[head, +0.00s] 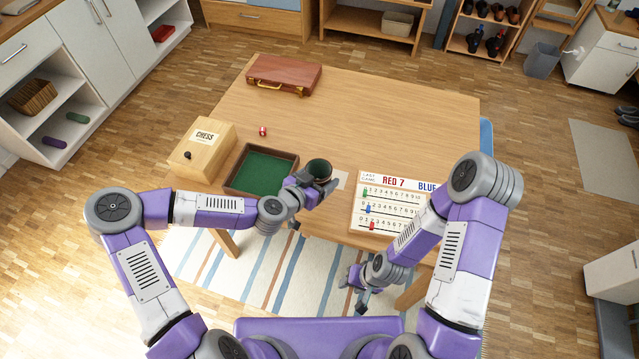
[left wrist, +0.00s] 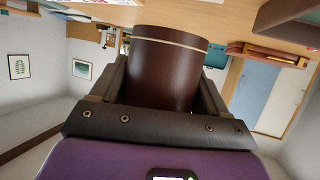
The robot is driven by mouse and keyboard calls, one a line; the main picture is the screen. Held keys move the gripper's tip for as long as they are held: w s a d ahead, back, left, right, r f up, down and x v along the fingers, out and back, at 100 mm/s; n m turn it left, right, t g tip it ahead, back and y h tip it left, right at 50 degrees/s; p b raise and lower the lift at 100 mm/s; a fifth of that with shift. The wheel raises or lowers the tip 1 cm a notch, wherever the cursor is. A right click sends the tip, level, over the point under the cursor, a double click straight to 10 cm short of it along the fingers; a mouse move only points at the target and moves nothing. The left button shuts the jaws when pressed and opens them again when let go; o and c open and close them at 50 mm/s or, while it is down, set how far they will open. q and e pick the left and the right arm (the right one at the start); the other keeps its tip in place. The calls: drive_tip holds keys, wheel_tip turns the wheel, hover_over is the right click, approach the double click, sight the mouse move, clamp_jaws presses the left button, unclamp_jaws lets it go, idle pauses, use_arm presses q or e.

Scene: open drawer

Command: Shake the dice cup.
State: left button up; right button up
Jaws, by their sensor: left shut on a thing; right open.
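The dice cup (head: 319,168) is dark brown with a green inside, and its mouth faces up in the head view. My left gripper (head: 322,182) is shut on the cup, at the table's near side just right of the green tray. The left wrist view shows the brown cup (left wrist: 165,75) with a pale band, held between the fingers. The cup's inside is too small to tell what is in it. A red die (head: 263,131) lies on the table behind the tray. My right gripper (head: 360,282) is open and empty, below the table's near edge.
A green-lined tray (head: 291,154) lies left of the cup. A wooden chess box (head: 204,149) stands further left. A white scoreboard (head: 385,222) lies to the right. A brown briefcase (head: 284,75) lies at the back. The table's middle and back right are clear.

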sight(320, 165)
use_arm(q)
wheel_tip(320, 165, up, 7)
drive_tip(key=p, duration=0.4)
drive_tip(key=shift+f, duration=0.15)
drive_tip(key=shift+s+d, duration=0.1)
drive_tip(key=shift+s, duration=0.05)
drive_tip(key=shift+w+r, duration=0.15)
drive_tip(key=shift+r, duration=0.4)
drive_tip(key=shift+w+r, duration=0.15)
drive_tip(key=shift+r, duration=0.4)
drive_tip(key=shift+s+f, duration=0.15)
drive_tip(key=shift+f, duration=0.45)
drive_tip(key=shift+s+f, duration=0.15)
drive_tip(key=shift+f, duration=0.45)
drive_tip(key=shift+w, duration=0.15)
